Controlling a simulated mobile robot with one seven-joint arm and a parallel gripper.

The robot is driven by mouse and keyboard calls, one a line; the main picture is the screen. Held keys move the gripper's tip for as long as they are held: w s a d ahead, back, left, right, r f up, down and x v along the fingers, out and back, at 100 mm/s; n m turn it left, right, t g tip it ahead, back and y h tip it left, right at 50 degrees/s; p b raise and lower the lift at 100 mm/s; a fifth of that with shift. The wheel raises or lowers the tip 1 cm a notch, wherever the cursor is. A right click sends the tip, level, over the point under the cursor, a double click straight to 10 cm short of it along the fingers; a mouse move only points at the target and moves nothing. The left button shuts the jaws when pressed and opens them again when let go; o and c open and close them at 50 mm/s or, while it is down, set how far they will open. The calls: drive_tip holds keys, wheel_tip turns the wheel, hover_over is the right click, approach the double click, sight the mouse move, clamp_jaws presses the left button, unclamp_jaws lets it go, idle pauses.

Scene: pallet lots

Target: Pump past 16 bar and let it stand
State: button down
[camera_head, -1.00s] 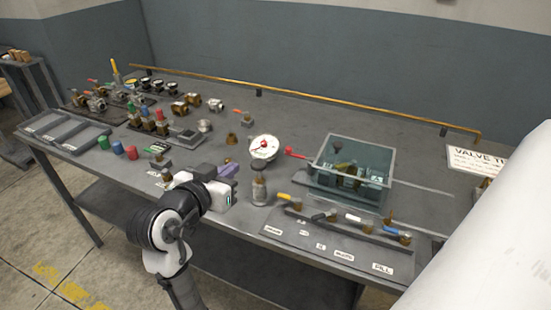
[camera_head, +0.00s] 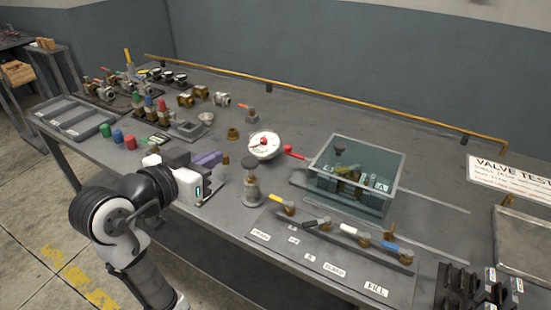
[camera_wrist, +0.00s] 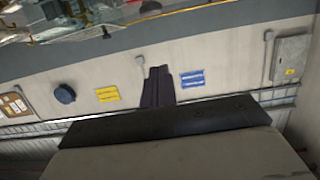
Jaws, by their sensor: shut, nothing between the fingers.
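The pressure gauge (camera_head: 264,146) has a white round dial with red marks. It is on the bench in the head view; its reading is too small to tell. A red-knobbed lever (camera_head: 294,152) sticks out left of the clear teal tank (camera_head: 392,205), which has brass and dark parts inside. My gripper (camera_head: 212,158) is left of the gauge, above the bench, apart from the gauge and lever. Its dark fingers are together and empty; they also show in the wrist view (camera_wrist: 158,76).
A strip of valves with coloured handles (camera_head: 345,231) and a FILL label (camera_head: 376,289) lies at the front right. Coloured cylinders (camera_head: 117,136), trays (camera_head: 84,125) and fittings crowd the left. A brass pipe (camera_head: 330,107) runs along the back. A sign reads VALVE TEST (camera_head: 508,180).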

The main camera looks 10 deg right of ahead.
drive_tip(key=shift+s, duration=0.1)
idle(0.4)
drive_tip(key=p, duration=0.3)
hover_over(250, 164)
drive_tip(key=a, duration=0.2)
wheel_tip(250, 164, down, 2)
drive_tip(key=f, duration=0.4)
drive_tip(key=shift+s+d+f, duration=0.15)
drive_tip(key=shift+s+f, duration=0.05)
drive_tip(key=shift+s, duration=0.1)
